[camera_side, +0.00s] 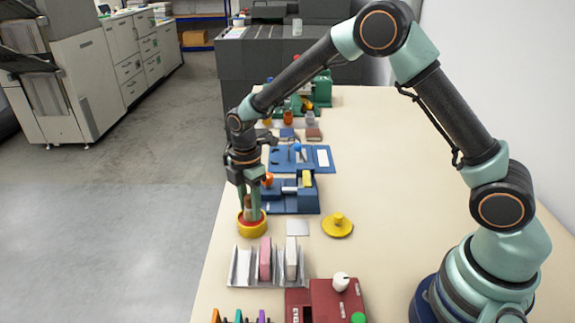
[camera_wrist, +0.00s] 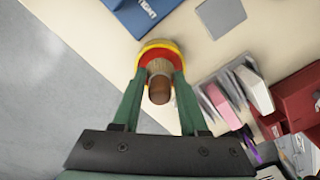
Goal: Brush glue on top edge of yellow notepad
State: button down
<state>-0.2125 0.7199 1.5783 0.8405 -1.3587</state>
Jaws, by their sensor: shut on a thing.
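My gripper (camera_side: 249,203) is shut on a brush with a brown handle (camera_side: 247,208). The brush stands in a yellow pot (camera_side: 252,229) with a red inside near the table's left edge.
A yellow lid (camera_side: 338,226) lies right of the pot, beside a grey square plate (camera_side: 298,228). A metal rack (camera_side: 242,268) in front holds pink and white pads. A dark red box (camera_side: 325,300) stands nearer. A blue tray (camera_side: 283,166) lies farther back. The table's right side is clear.

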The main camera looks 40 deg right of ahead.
aim_at(249, 196)
jog(key=shift+f, duration=0.6)
dwell(1.3)
jog(key=shift+r, duration=0.1)
jog(key=shift+r, duration=3.45)
